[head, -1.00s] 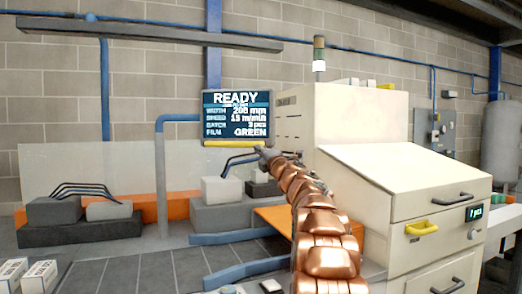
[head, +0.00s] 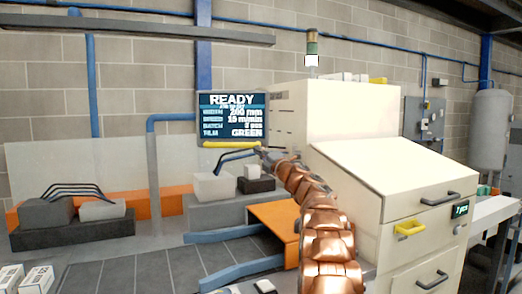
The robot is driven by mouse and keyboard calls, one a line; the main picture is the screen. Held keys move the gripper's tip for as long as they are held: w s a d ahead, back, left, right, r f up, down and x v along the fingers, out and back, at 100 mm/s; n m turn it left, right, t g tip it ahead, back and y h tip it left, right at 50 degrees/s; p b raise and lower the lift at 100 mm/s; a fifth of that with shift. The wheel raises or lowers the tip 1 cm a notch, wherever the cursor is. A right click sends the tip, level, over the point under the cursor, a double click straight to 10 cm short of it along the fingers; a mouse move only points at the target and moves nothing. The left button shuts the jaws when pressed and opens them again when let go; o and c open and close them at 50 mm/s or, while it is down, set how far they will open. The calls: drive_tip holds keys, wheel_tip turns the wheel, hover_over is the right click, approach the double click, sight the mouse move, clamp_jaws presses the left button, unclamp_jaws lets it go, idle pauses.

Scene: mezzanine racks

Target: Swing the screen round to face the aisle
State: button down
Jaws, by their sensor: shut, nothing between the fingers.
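The screen (head: 231,115) is a dark panel with white text reading READY and GREEN. It hangs on a blue pipe-like arm (head: 155,160), left of the cream machine, and its lit face is turned towards me. A yellow bar (head: 229,144) runs along its lower edge. My copper-coloured arm reaches up from the bottom. My gripper (head: 263,152) is small and dark at its end, close to the right end of the yellow bar. It is shut and empty. I cannot tell whether it touches the bar.
A clear panel (head: 80,165) and grey blocks (head: 48,212) stand at left. White boxes (head: 37,281) lie at lower left.

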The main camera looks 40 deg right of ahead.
drive_tip(key=shift+f, duration=0.1)
drive_tip(key=a+b+v, duration=0.2)
drive_tip(key=b+v, duration=0.5)
drive_tip(key=v, duration=0.5)
drive_tip(key=shift+s+a+f, duration=0.2)
drive_tip(key=shift+a+f, duration=0.2)
drive_tip(key=shift+f, duration=0.1)
